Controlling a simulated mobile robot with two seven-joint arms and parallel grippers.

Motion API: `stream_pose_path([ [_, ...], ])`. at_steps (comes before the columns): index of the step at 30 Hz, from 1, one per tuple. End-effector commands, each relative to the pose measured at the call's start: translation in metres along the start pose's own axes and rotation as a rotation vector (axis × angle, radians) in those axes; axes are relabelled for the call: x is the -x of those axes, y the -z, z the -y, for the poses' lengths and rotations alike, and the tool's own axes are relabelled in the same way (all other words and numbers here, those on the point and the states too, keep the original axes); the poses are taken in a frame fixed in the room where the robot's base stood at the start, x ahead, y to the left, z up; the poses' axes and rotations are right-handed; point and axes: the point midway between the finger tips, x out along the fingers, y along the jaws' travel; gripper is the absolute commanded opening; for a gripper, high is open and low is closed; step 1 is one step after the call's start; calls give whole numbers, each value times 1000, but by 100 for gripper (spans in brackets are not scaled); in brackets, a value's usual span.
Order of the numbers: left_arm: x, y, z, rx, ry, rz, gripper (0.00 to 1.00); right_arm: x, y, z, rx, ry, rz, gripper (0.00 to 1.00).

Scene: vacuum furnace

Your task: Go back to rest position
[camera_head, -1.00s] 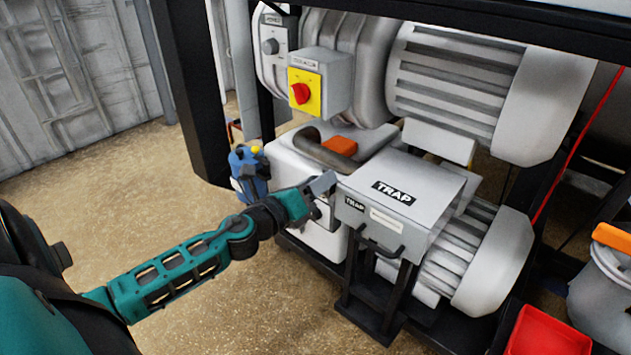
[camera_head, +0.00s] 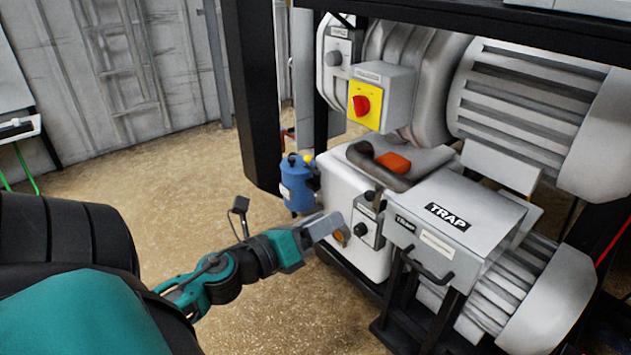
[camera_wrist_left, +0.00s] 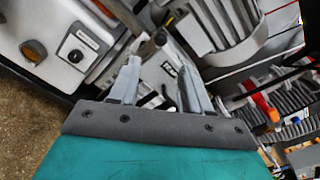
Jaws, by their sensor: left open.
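My left gripper (camera_head: 338,229) reaches in from the left in the head view, in front of the white pump housing (camera_head: 338,190). It is open and empty; its two fingers stand apart in the left wrist view (camera_wrist_left: 158,85). The grey box labelled TRAP (camera_head: 455,225) is to the right of the gripper. A small black knob on a light plate (camera_head: 365,228) sits just beyond the fingertips; I cannot tell whether they touch the housing. My right gripper is in neither view.
A yellow switch with a red knob (camera_head: 362,104) is above. A blue container (camera_head: 297,184) stands beside the black frame post (camera_head: 252,90). Large ribbed motors fill the right side. Bare floor (camera_head: 150,180) lies open to the left.

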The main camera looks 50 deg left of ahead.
Motion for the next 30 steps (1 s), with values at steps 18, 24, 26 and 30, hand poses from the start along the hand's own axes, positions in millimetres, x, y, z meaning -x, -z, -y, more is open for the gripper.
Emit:
stream_pose_path([
  [18,10,0,0,-1,1,0,48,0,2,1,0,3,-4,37],
  [24,10,2,0,28,-3,2,48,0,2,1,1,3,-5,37],
  [26,10,6,0,105,-13,8,48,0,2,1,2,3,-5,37],
  [30,7,35,-3,532,-82,37,48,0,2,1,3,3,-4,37],
])
